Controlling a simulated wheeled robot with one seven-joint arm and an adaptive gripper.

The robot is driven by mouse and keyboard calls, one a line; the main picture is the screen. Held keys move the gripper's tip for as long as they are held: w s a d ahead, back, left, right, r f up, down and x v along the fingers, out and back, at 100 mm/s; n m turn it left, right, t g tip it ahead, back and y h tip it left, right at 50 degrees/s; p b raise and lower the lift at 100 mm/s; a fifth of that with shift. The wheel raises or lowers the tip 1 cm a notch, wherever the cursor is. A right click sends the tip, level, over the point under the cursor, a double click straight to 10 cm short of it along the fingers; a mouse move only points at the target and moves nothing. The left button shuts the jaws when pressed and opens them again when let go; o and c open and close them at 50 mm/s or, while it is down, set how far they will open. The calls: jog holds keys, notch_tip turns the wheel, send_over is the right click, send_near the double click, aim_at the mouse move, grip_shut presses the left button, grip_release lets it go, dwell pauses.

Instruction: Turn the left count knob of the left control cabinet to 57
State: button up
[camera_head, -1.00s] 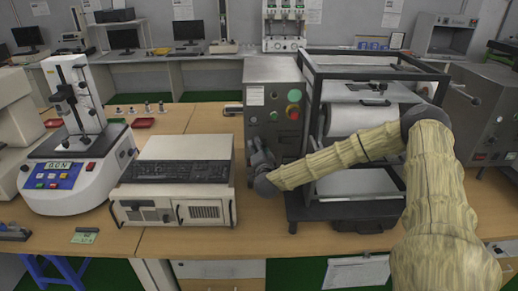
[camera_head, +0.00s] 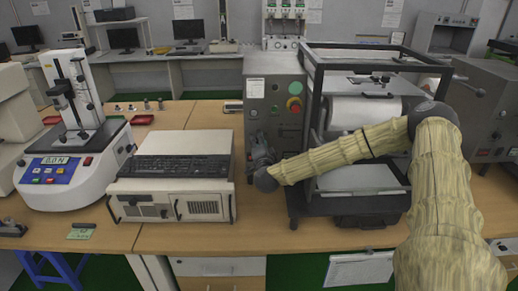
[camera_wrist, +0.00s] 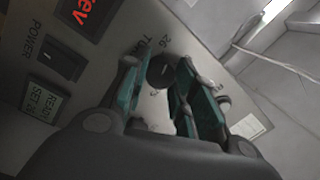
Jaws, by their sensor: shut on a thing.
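The left control cabinet (camera_head: 259,88) is a grey box with a red button, a green button and dark small controls on its front. My gripper (camera_head: 258,145) is against its lower front, pointing at the panel. In the wrist view, a round black knob (camera_wrist: 160,71) sits between the two teal fingertips of my gripper (camera_wrist: 158,80), which are closed on its sides. Printed marks, one reading 26, surround the knob. Its exact setting is too blurred to read.
A black-framed roller machine (camera_head: 365,112) stands right of the cabinet. A white case with a keyboard (camera_head: 172,205) stands to the left.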

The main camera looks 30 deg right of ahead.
jog(key=m+b, duration=0.3)
jog(key=b, duration=0.2)
jog(key=m+b, duration=0.3)
jog(key=b, duration=0.3)
jog(key=m+h+b, duration=0.1)
jog(key=m+b, duration=0.3)
jog(key=b, duration=0.1)
jog(key=shift+f, duration=0.4)
jog(key=shift+r+m+b, duration=0.2)
jog(key=shift+m+b, duration=0.1)
jog(key=shift+b, duration=0.2)
jog(key=o, duration=1)
jog(key=shift+o, duration=0.2)
jog(key=v, duration=1.1)
jog(key=shift+s+a, duration=0.2)
jog(key=shift+s, duration=0.2)
jog(key=shift+f, duration=0.15)
